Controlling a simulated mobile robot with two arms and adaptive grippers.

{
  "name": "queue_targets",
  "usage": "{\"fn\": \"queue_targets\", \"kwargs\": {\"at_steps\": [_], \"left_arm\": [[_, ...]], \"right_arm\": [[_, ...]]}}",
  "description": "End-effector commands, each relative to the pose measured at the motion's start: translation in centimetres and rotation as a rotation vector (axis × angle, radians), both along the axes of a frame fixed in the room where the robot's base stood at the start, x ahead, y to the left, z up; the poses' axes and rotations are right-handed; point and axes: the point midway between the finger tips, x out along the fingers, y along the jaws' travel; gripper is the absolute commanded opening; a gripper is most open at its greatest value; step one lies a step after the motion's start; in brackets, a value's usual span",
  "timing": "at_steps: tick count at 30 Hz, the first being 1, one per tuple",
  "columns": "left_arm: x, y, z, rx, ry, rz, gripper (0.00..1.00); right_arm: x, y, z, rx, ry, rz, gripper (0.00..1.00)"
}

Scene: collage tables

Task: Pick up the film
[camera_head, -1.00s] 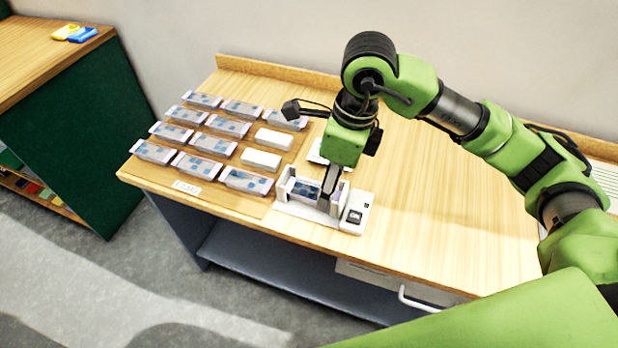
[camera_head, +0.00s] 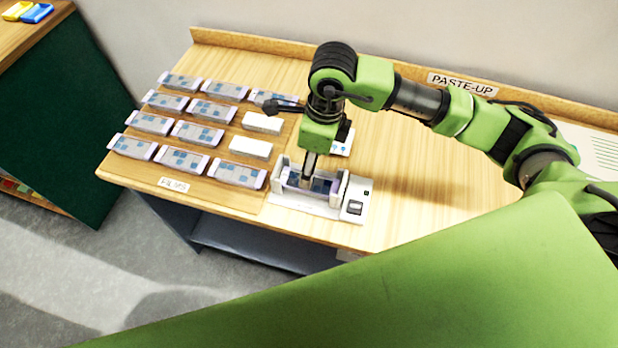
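A film with a blue pattern (camera_head: 322,186) lies in a white open-topped holder (camera_head: 303,205) near the table's front edge. My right gripper (camera_head: 307,176) points down into this holder, with its fingertips at the film. The fingers look close together and partly cover the film; whether they grip it is not clear. More blue-patterned films (camera_head: 180,158) lie in rows on the left of the table, behind a "FILMS" label (camera_head: 174,184). My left gripper is not in view.
Two plain white blocks (camera_head: 250,146) stand among the rows. A grey-white unit with a dark button (camera_head: 355,204) adjoins the holder. A white item (camera_head: 342,143) is partly hidden behind my gripper. A "PASTE-UP" sign (camera_head: 462,84) is at the back; the table's right is mostly clear.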

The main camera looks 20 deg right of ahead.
Motion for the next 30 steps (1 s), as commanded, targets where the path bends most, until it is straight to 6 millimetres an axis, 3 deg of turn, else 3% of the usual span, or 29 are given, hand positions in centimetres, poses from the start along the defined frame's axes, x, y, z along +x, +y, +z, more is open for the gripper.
{"fn": "queue_targets", "kwargs": {"at_steps": [5,9,14,21,25,30], "left_arm": [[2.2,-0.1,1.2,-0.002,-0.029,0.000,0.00],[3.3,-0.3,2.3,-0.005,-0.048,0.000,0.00],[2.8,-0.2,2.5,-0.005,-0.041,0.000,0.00],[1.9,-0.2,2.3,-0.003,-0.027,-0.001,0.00],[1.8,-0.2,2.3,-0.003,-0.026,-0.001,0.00],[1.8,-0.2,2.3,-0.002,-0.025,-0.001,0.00]], "right_arm": [[-0.1,0.0,-1.4,-0.001,0.006,-0.001,0.56],[-0.1,0.1,-3.7,0.000,0.005,0.000,0.56],[0.0,0.2,-5.2,0.000,0.002,0.001,0.56],[0.1,0.2,-5.4,0.000,0.001,0.001,0.56],[0.1,0.2,-5.4,0.000,0.001,0.001,0.22],[0.1,0.2,-5.4,0.000,0.001,0.001,0.20]]}}
